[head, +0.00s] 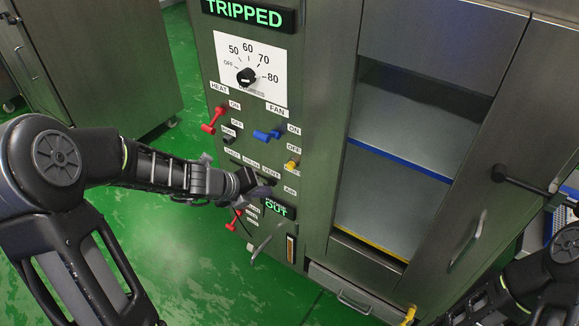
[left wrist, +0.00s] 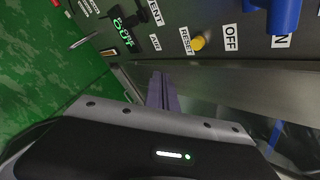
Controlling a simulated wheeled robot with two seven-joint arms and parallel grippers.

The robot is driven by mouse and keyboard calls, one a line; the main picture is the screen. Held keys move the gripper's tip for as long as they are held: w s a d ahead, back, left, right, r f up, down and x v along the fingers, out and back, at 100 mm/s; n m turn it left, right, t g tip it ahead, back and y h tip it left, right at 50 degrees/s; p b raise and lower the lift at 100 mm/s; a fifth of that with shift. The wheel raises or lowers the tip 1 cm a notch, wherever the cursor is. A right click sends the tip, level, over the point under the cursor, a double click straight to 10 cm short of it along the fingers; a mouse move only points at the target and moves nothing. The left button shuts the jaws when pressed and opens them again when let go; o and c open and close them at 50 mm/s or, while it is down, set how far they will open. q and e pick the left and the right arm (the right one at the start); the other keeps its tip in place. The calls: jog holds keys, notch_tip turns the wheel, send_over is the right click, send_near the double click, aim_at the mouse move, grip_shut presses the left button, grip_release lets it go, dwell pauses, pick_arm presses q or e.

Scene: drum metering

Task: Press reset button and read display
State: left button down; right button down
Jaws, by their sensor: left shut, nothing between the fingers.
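The yellow reset button (head: 291,164) sits on the grey control panel, right of centre. In the left wrist view the button (left wrist: 198,43) stands beside a RESET label. The top display (head: 245,14) reads TRIPPED in green. A lower display (head: 276,209) shows OUT, with its upper part hard to read; it also shows in the left wrist view (left wrist: 124,42). My left gripper (head: 266,189) is shut and empty in front of the panel, below and left of the button in the head view. In the left wrist view its fingers (left wrist: 163,92) appear apart from the button.
A temperature dial (head: 247,76), a red HEAT lever (head: 213,120) and a blue FAN lever (head: 266,134) are nearby on the panel. A metal handle (head: 264,243) juts out below. A glass-fronted cabinet (head: 400,165) stands to the right.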

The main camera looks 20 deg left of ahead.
aim_at(291, 165)
pick_arm(q)
jog(key=w+d+p, duration=0.2)
jog(key=w, duration=0.5)
jog(key=shift+w, duration=0.15)
jog(key=shift+w, duration=0.1)
dwell(1.9)
jog(key=shift+w+d, duration=0.1)
jog(key=shift+w, duration=0.2)
jog(key=shift+w+d+p, duration=0.1)
jog(key=shift+w+p, duration=0.3)
jog(key=shift+p, duration=0.1)
dwell(1.9)
jog(key=shift+s, duration=0.1)
dwell(0.5)
jog(key=shift+s+a+b, duration=0.2)
jog(key=shift+s+b, duration=0.1)
jog(key=shift+s, duration=0.45)
jog(key=shift+s, duration=0.1)
